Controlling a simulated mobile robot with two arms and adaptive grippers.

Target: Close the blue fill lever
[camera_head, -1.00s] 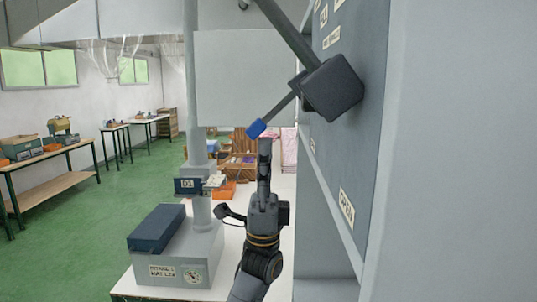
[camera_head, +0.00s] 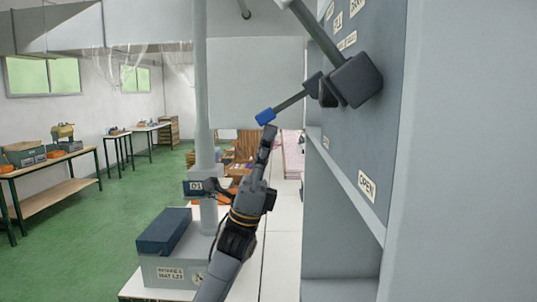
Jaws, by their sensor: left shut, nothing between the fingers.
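The blue fill lever has a blue tip (camera_head: 265,117) on a dark rod (camera_head: 291,101). The rod runs up and right to a dark block on the grey panel (camera_head: 378,125). The lever slants down to the left, out from the panel. My left gripper (camera_head: 268,138) is shut and empty, pointing up just below the blue tip. I cannot tell whether its fingertips touch the tip. My right gripper is not in view.
The panel bears an OPEN label (camera_head: 367,186) low down and other labels higher up. A grey box with a dark blue lid (camera_head: 164,231) stands at lower left beside a grey post (camera_head: 201,90). Workbenches stand far left on green floor.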

